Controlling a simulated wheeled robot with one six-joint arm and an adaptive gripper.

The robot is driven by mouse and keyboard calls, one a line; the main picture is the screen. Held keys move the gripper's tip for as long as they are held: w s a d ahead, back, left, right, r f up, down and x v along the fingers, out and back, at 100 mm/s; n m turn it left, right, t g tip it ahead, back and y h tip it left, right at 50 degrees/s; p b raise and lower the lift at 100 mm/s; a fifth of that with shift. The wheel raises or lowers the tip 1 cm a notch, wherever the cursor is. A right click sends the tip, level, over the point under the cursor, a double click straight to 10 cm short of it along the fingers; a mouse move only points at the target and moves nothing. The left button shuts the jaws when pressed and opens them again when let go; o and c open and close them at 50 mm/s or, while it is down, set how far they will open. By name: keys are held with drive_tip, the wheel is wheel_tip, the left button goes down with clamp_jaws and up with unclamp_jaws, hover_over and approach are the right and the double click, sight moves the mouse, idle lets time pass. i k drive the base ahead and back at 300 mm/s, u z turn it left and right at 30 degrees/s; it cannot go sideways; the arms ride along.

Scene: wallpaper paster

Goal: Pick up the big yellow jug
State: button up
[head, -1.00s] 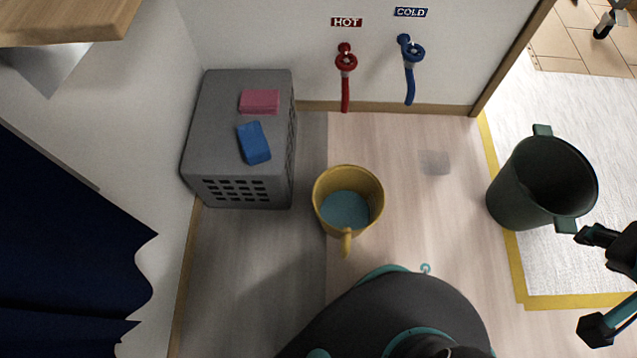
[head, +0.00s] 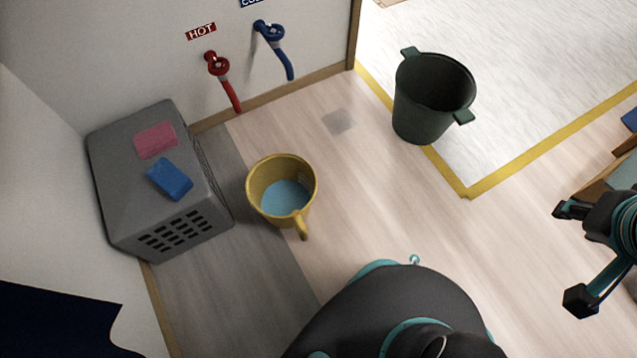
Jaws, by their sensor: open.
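The big yellow jug (head: 256,204) stands upright on the floor in the head view, left of centre. Its inside looks blue, like water, and its handle points down toward my base. My gripper (head: 568,254) is at the right edge of the head view, open and empty, well to the right of the jug and apart from it. Part of my arm behind the gripper is cut off by the picture's edge.
A grey crate (head: 113,205) with a pink sponge (head: 155,140) and a blue sponge (head: 170,179) on top stands left of the jug. A dark green bucket (head: 425,112) stands at upper right. Red (head: 222,78) and blue (head: 272,47) taps are on the wall. Floor right of the jug is clear.

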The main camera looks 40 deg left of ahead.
sight(281, 188)
drive_tip(key=z, duration=0.2)
drive_tip(key=i, duration=1)
drive_tip(key=u, duration=3.55)
drive_tip(key=i, duration=0.5)
drive_tip(key=z, duration=0.05)
